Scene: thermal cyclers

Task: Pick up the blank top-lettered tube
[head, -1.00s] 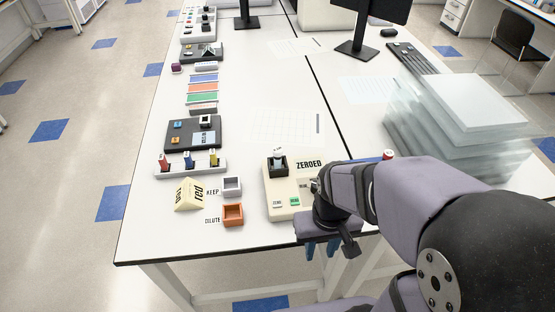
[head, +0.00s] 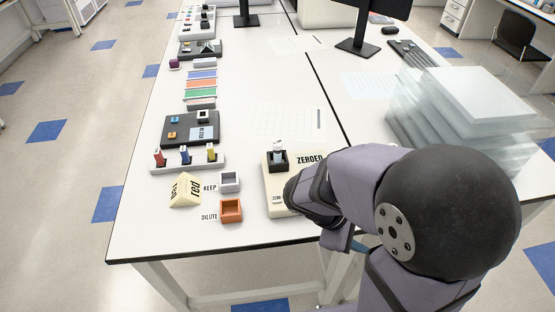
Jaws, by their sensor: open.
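A clear, pale-topped tube (head: 278,146) stands upright in the black well (head: 277,162) of the cream device marked ZEROED (head: 309,160). Any lettering on its top is too small to read. A white rack (head: 217,161) to the left holds a red-topped tube (head: 159,154), a blue one (head: 184,152) and a yellow one (head: 211,150). My gripper (head: 341,238) is partly in view at the table's front edge, right of and nearer than the tube in the well. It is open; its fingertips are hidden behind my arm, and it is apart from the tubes.
A white KEEP holder (head: 230,181) and an orange DILUTE holder (head: 231,210) stand left of the device, beside a yellow lettered block (head: 184,190). A dark tray (head: 190,130) lies behind the rack. Stacked clear plates (head: 470,115) stand at right. My arm covers the device's right side.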

